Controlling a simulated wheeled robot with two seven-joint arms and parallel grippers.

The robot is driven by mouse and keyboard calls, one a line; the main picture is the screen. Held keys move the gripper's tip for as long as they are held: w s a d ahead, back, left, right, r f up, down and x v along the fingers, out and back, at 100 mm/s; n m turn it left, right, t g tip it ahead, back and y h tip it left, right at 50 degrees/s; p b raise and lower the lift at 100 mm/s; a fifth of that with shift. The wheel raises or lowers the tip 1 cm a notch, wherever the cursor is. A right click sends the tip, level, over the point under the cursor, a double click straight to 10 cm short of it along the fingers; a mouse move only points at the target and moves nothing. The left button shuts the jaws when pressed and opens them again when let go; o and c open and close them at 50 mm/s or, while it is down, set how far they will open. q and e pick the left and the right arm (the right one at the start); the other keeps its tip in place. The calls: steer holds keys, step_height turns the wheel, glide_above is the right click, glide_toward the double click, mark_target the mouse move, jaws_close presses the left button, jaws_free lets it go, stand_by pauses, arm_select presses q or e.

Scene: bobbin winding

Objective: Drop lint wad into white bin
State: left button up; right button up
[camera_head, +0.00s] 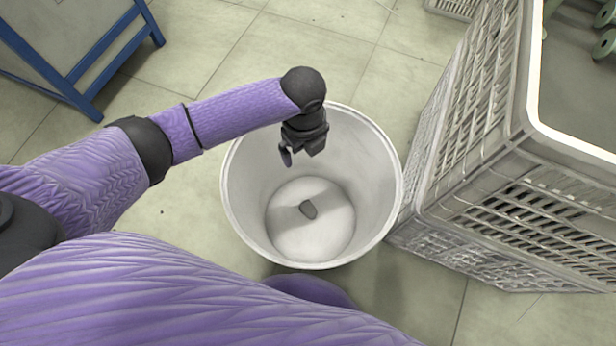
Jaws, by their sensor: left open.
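The white bin (240,205) stands on the floor in the middle of the view, with its round mouth facing up. A small dark grey-brown wad, the lint wad (308,209), lies inside it, over the bin's bottom. My left gripper (291,157) is above the bin's mouth, pointing down, open and empty. The wad is apart from the gripper, lower and slightly to the right in the picture. My right gripper is not in view.
A grey plastic crate (470,185) stands close to the bin's right side, with green bobbins (603,45) at the upper right. A blue-framed stand (88,62) is at the upper left. Tiled floor (330,45) is clear behind the bin.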

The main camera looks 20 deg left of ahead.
arm_select(q)
step_height(320, 180, up, 10)
steer(key=p, duration=0.7)
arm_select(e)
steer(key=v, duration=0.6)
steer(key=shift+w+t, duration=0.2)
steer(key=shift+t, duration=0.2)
arm_select(q)
steer(key=shift+f, duration=0.1)
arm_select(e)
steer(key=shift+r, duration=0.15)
